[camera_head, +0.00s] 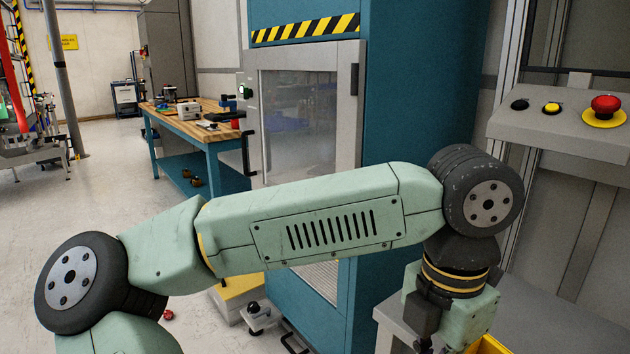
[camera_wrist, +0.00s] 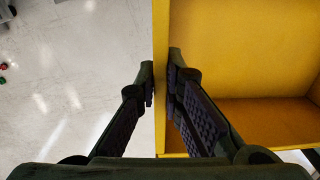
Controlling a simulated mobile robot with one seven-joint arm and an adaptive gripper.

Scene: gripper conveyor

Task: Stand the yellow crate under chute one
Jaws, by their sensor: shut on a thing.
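The yellow crate (camera_head: 488,346) shows only as a small piece of its rim at the bottom edge of the head view, below my wrist. In the wrist view its inside (camera_wrist: 260,50) fills the right half and looks empty. My gripper (camera_wrist: 160,82) is shut on the crate's side wall, one finger outside and one finger inside. In the head view my gripper (camera_head: 422,345) points down at the lower right, with its fingertips cut off by the frame. No chute can be made out in either view.
A blue cabinet (camera_head: 415,110) with a windowed door stands behind my arm. A grey control panel (camera_head: 560,130) with a red button (camera_head: 605,105) is at the right. A workbench (camera_head: 190,122) with several items stands at the back left. The floor (camera_head: 90,190) at the left is largely clear.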

